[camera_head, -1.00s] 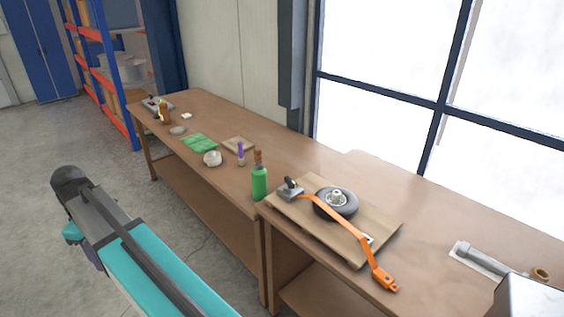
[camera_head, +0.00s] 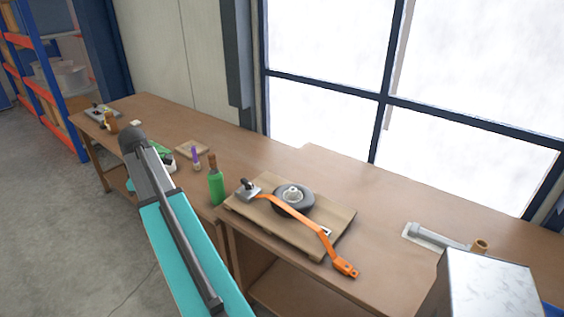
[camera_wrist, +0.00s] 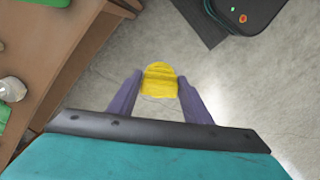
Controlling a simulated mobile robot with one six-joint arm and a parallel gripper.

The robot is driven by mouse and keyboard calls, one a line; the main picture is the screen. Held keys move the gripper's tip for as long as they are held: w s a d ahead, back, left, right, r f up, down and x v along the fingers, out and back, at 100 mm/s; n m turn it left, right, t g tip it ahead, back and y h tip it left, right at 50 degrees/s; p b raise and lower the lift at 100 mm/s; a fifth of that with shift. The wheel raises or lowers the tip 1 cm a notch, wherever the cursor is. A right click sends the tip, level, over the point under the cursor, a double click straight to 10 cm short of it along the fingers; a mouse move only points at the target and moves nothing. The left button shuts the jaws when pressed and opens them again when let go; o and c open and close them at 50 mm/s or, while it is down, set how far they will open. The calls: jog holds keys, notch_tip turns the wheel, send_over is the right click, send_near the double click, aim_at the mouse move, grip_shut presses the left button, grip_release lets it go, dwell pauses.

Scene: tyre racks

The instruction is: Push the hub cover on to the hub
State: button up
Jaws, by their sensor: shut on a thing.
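In the wrist view my gripper (camera_wrist: 160,92) has its two purple fingers closed on a yellow, round-topped piece (camera_wrist: 160,78), which looks like the hub cover. It is held over the bare floor, away from the bench. In the head view the dark wheel (camera_head: 307,204) with its pale metal hub (camera_head: 292,194) lies on a wooden board (camera_head: 270,226) on the near bench. The hub's top is uncovered. An orange strap (camera_head: 290,212) crosses the board beside the wheel and hangs toward the front edge. My gripper and the yellow piece are not visible in the head view.
A green bottle (camera_head: 216,186) stands left of the board. A grey metal tool (camera_head: 436,237) and a grey metal box (camera_head: 484,287) are at the right. Smaller items sit on the far bench, partly behind my arm.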

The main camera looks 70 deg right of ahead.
jog(key=s+d+r+p, duration=0.2)
jog(key=s+d, duration=0.6)
jog(key=d, duration=0.4)
notch_tip(320, 180, up, 4)
jog(key=m+p, duration=0.2)
jog(key=p, duration=0.1)
send_over(295, 189)
jog(key=shift+a+f, duration=0.2)
jog(key=shift+f, duration=0.3)
jog(key=shift+f+b, duration=1.3)
jog(key=shift+f, duration=2.6)
jog(key=o, duration=1.7)
